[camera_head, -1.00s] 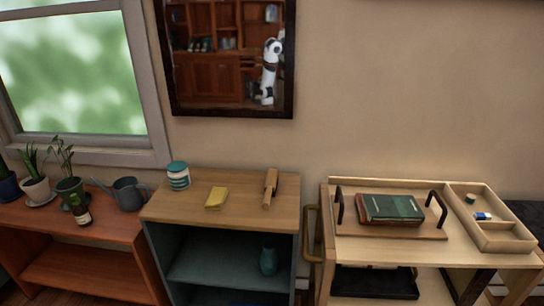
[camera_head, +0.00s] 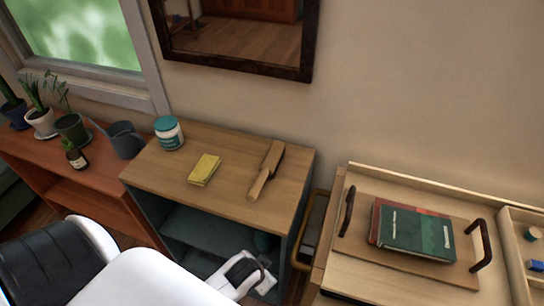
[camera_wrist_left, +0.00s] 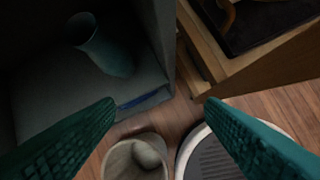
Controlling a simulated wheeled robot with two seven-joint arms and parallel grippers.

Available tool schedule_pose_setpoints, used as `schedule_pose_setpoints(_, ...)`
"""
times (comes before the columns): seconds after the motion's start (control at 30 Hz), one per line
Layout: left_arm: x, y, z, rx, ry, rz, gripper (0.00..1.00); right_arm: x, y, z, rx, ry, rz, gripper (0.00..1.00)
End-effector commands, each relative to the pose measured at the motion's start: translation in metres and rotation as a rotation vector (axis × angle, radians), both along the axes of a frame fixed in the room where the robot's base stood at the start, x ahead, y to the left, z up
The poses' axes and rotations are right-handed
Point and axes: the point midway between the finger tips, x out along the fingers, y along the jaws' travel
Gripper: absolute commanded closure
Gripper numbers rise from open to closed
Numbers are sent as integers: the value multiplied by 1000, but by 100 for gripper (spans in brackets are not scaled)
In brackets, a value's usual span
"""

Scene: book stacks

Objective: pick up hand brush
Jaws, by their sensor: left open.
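The hand brush (camera_head: 267,171), a light wooden one with a narrow handle toward the front, lies on the wooden top of the low cabinet (camera_head: 225,160), near its right end. My left gripper (camera_head: 250,275) is low in front of the cabinet's open shelves, below the top and apart from the brush. The left wrist view shows its two teal ridged fingers (camera_wrist_left: 160,104) spread wide with nothing between them. The brush is not in the left wrist view. My right gripper is not in view.
A teal vase (camera_wrist_left: 98,45) stands on the shelf. A cart at right bears a tray with books (camera_head: 415,232). The top around the brush is clear.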

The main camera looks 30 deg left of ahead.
Motion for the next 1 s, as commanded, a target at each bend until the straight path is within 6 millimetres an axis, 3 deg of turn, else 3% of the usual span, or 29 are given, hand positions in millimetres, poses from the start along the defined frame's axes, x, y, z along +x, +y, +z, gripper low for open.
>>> schedule_pose_setpoints(0.03, 4, 0, 23, 1, -21, 3, 36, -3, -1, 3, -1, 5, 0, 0)
schedule_pose_setpoints(0.1, 6, 0, 49, 3, -42, 8, 36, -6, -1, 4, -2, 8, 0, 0)
schedule_pose_setpoints(0.37, 9, 3, 133, 11, -122, 23, 36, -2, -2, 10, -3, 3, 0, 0)
schedule_pose_setpoints(0.43, 18, 5, 160, 24, -186, 23, 36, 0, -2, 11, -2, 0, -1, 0)
schedule_pose_setpoints(0.5, 38, 7, 185, 52, -296, 16, 36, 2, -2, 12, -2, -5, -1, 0)
schedule_pose_setpoints(0.77, 118, 2, 253, 151, -710, -73, 36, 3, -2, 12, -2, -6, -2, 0)
schedule_pose_setpoints(1.0, 177, -33, 338, 255, -1165, -296, 36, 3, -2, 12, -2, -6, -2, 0)
